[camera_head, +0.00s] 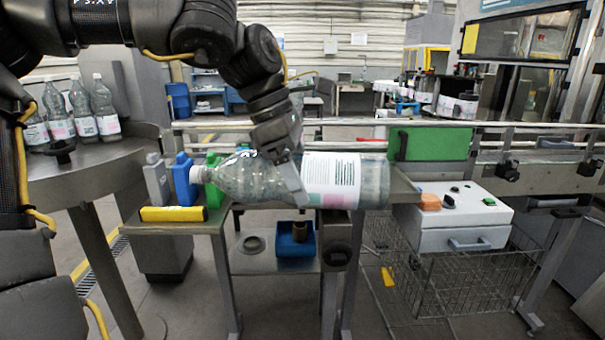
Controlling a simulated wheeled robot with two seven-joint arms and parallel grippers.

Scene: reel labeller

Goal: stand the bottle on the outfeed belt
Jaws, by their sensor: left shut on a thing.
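The clear bottle (250,182) with a white label lies on its side in the air, its cap pointing left. My left gripper (292,185) comes down from above and is shut on the bottle's body just left of the label. The bottle hangs in front of a belt with metal guide rails (330,146) that runs across the picture; which part of it is the outfeed belt I cannot tell. My right gripper is not in view.
Several upright labelled bottles (104,108) stand on a round table (90,170) at left. Small jugs (183,180) and a yellow object (174,214) sit on a side shelf. A green panel (436,144) is behind the bottle's base; a white control box (455,215) stands right.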

